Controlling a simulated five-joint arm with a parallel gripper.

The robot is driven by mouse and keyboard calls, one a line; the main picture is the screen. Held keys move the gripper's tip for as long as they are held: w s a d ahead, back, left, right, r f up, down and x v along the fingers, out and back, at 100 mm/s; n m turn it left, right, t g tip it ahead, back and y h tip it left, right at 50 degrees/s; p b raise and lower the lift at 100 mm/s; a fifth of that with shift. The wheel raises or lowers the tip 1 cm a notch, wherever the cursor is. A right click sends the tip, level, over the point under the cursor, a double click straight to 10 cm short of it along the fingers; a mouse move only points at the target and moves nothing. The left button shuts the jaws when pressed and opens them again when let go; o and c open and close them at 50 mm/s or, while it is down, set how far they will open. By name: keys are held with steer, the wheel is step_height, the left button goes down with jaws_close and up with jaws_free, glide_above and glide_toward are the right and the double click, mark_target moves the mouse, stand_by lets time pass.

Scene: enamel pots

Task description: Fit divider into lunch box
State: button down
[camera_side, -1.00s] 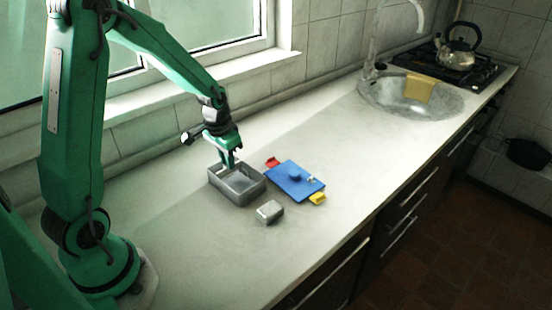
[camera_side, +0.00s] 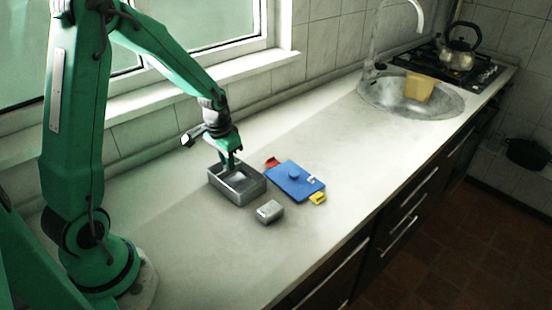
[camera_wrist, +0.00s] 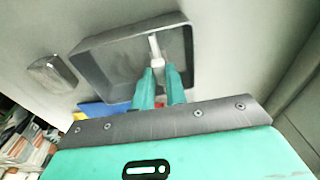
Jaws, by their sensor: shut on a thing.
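The lunch box (camera_side: 241,195) is an open grey metal box on the counter, and its inside fills the upper middle of the wrist view (camera_wrist: 90,72). My gripper (camera_side: 230,166) is over the back left part of the box, pointing down. In the wrist view my gripper (camera_wrist: 159,74) has its two green fingers close together on a pale narrow divider (camera_wrist: 155,48). The divider stretches from the fingertips toward one wall of the box. I cannot tell whether its lower edge touches the box floor. In the side view the divider is mostly hidden by the fingers and box rim.
A blue lid (camera_side: 296,183) with a knob lies right of the box, with a red clip (camera_side: 272,163) and a yellow clip (camera_side: 318,198) at its ends. A small grey box (camera_side: 270,211) stands in front. The counter beyond, toward the sink (camera_side: 378,98), is clear.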

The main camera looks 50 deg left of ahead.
steer(key=shift+f, duration=1)
stand_by(0.6)
steer(key=c, duration=1.3)
jaws_free()
steer(key=shift+c, duration=0.2)
steer(key=shift+r, duration=0.15)
steer(key=shift+s+d+r, duration=0.1)
steer(key=shift+s+r, duration=0.05)
steer(key=shift+r, duration=1.05)
steer(key=shift+s+r, duration=0.15)
steer(key=shift+r, duration=1.1)
steer(key=shift+s+d+r, duration=0.1)
steer(key=shift+s+r, duration=0.05)
steer(key=shift+r, duration=1.15)
